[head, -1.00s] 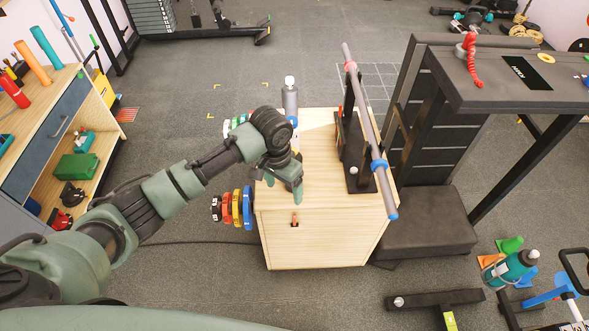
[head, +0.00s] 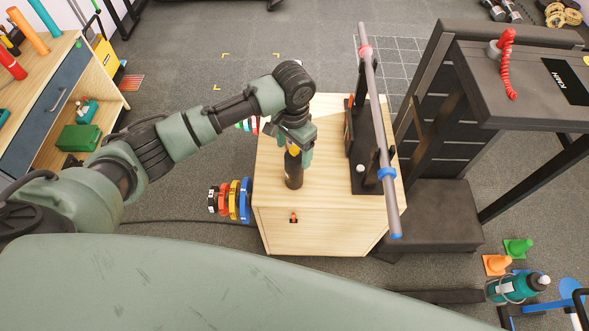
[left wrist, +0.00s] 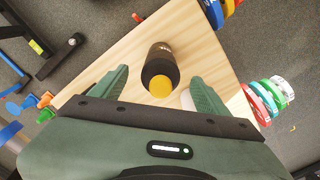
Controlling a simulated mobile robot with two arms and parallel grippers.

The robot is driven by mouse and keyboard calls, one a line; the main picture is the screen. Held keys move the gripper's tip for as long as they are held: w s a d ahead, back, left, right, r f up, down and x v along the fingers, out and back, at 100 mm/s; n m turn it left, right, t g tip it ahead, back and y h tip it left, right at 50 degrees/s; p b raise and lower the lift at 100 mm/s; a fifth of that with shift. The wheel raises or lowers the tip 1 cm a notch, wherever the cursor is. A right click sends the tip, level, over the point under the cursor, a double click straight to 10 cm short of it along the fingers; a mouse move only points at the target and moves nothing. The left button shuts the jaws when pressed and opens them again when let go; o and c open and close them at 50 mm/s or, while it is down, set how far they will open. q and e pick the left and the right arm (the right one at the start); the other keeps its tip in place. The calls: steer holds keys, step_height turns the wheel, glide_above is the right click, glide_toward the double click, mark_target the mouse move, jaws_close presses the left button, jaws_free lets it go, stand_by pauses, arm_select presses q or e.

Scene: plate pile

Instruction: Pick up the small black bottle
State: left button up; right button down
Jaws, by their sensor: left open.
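The small black bottle (head: 293,172) with a yellow-orange cap stands on the light wooden cabinet top (head: 330,130). In the left wrist view the bottle (left wrist: 161,62) shows between and just beyond the two green fingers. My left gripper (head: 296,150) is right above the bottle in the head view and partly hides its cap. In the left wrist view the left gripper (left wrist: 158,92) is open, one finger on each side of the bottle, with visible gaps. My right gripper is not in view.
A black stand (head: 366,150) holding a long grey bar (head: 373,100) is on the right half of the cabinet top. Coloured weight plates (head: 231,200) are at the cabinet's left side. A black bench (head: 440,215) stands at its right.

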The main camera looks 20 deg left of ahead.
mark_target(294, 156)
arm_select(q)
step_height(294, 156, down, 3)
steer(key=shift+w, duration=0.15)
steer(key=shift+w+f, duration=0.1)
steer(key=shift+f, duration=0.35)
steer(key=c, duration=1.5)
jaws_close()
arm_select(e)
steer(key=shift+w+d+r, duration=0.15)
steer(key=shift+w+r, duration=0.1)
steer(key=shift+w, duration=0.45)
arm_select(q)
steer(key=shift+r, duration=0.2)
